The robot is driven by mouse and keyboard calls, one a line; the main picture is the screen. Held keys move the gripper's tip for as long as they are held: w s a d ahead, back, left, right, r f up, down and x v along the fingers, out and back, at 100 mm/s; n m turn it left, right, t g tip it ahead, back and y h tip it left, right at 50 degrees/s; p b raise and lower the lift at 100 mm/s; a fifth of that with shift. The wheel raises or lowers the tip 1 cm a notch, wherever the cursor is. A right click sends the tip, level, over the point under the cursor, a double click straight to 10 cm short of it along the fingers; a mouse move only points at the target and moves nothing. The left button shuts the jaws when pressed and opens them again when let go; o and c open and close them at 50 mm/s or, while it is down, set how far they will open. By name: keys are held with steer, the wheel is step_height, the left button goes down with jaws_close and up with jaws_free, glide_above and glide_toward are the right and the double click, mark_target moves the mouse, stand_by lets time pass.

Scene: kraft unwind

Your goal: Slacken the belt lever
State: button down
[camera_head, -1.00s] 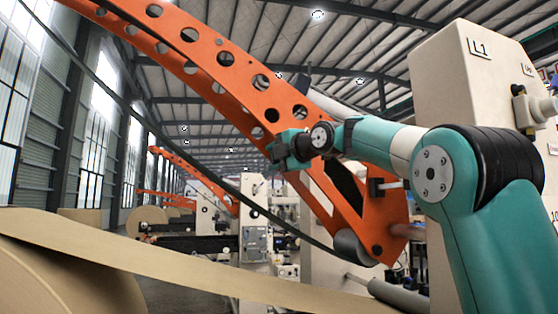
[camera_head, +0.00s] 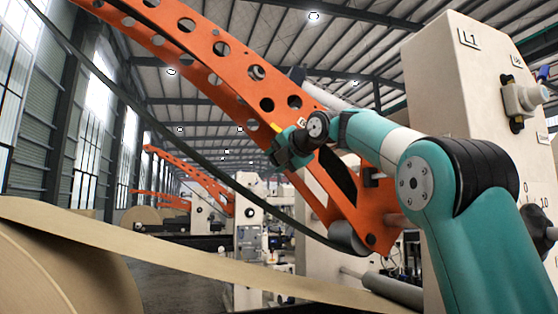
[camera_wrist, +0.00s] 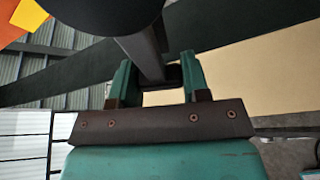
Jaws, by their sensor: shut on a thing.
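My gripper (camera_wrist: 158,70) has its two teal fingers closed around a dark bar (camera_wrist: 147,52), which I take to be the belt lever. In the wrist view the bar runs up from between the fingers to a large black rounded part (camera_wrist: 95,12), cut off by the top edge. In the head view my gripper (camera_head: 284,150) is in front of the perforated orange arm (camera_head: 225,80), below a small yellow mark (camera_head: 277,128). The lever cannot be made out there. The dark belt (camera_head: 150,140) sags from the upper left to a grey roller (camera_head: 345,236).
A large kraft roll (camera_head: 60,275) fills the lower left, its paper web (camera_head: 180,258) running right. More orange arms (camera_head: 200,175) stand farther back.

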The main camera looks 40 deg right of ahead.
steer(key=shift+f, duration=0.15)
steer(key=c, duration=0.6)
jaws_free()
steer(key=shift+s, duration=0.25)
steer(key=b+v, duration=0.1)
steer(key=v, duration=1.6)
steer(key=shift+w, duration=0.1)
